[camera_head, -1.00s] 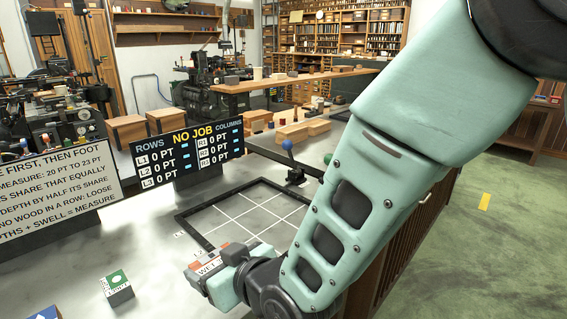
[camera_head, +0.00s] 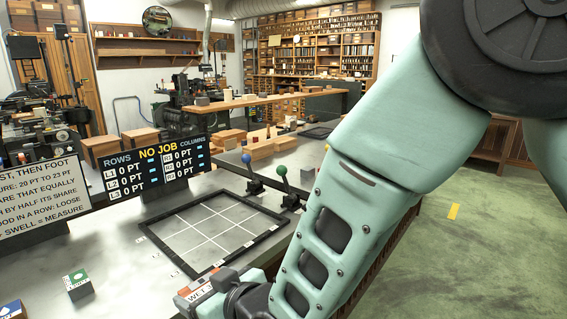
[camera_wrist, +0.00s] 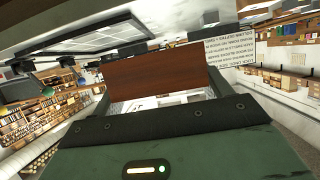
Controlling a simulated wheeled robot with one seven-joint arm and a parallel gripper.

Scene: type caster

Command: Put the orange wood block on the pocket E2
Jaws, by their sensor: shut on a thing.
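My gripper (camera_head: 214,293) is at the bottom of the head view, shut on a wood block (camera_head: 196,293) with orange-red and white markings. Its label begins "WET"; the rest is hidden. In the wrist view the block (camera_wrist: 155,77) shows a plain reddish-brown face between the fingers. The black-framed grid (camera_head: 262,239) of pale pockets lies flat on the grey bench, beyond the gripper in the head view. Its pockets look empty. The edge labels are too small to read, so I cannot tell which pocket is E2. The held block appears outside the frame, near its front corner.
A green-and-white block (camera_head: 77,285) and a blue one (camera_head: 12,310) sit at left on the bench. A score board (camera_head: 160,165) and a text sign (camera_head: 38,196) stand behind.

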